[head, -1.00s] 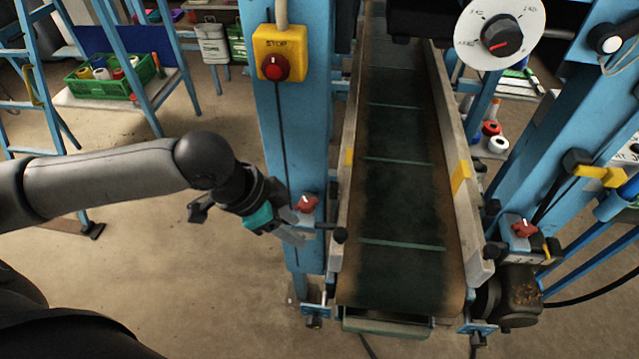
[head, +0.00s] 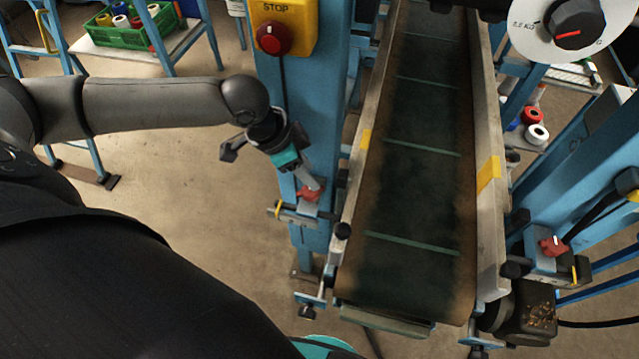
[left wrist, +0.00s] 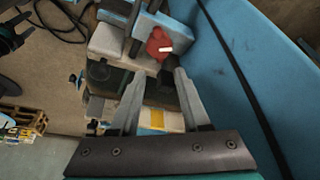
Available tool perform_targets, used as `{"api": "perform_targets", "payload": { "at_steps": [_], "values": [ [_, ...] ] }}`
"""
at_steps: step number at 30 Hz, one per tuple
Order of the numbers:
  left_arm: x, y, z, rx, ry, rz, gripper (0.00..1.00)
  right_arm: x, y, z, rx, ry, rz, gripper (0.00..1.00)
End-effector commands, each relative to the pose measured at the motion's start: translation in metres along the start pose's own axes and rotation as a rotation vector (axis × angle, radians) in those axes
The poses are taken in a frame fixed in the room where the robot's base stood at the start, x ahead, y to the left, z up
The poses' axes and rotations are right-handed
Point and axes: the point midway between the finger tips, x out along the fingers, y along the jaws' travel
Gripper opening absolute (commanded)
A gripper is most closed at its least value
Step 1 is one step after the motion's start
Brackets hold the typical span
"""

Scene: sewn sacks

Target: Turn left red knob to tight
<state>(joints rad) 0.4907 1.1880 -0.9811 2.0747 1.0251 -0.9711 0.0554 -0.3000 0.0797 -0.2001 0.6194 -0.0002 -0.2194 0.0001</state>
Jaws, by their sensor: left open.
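The left red knob (head: 309,194) sits on a small bracket on the left blue post, beside the conveyor. In the left wrist view the red knob (left wrist: 158,44), with a white pointer mark, shows beyond the fingertips. My left gripper (head: 314,186) is at the knob in the head view, its fingers partly covering it. In the left wrist view my left gripper (left wrist: 157,75) is open with nothing between its fingers; I cannot tell whether a finger touches the knob. The right red knob (head: 552,246) is on the right post. My right gripper is not in view.
The conveyor belt (head: 415,190) runs between two side rails. A yellow stop box (head: 283,22) with a red button is on the left post above my gripper. A dial (head: 575,25) is at the upper right. Open floor lies left of the post.

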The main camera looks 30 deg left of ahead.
Motion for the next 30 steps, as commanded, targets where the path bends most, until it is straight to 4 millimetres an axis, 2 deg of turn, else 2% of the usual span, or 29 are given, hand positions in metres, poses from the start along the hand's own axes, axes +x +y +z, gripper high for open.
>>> {"api": "perform_targets", "payload": {
  "at_steps": [1,3,9,14,22,30],
  "values": [
    [0.013,0.001,0.0,0.0,0.001,0.003,0.46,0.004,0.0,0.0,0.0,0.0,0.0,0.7],
    [0.026,0.001,0.0,-0.001,0.002,0.002,0.46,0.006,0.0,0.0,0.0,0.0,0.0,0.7],
    [0.052,0.0,0.0,0.0,0.001,0.0,0.46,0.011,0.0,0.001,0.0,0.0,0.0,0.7],
    [0.06,0.0,0.0,0.001,0.001,-0.001,0.46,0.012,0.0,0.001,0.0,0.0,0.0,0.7],
    [0.061,0.0,0.0,0.002,0.001,-0.001,0.46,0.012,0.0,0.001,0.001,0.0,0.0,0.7],
    [0.061,0.0,0.0,0.001,0.001,-0.001,0.16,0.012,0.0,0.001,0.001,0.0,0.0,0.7]
  ]
}}
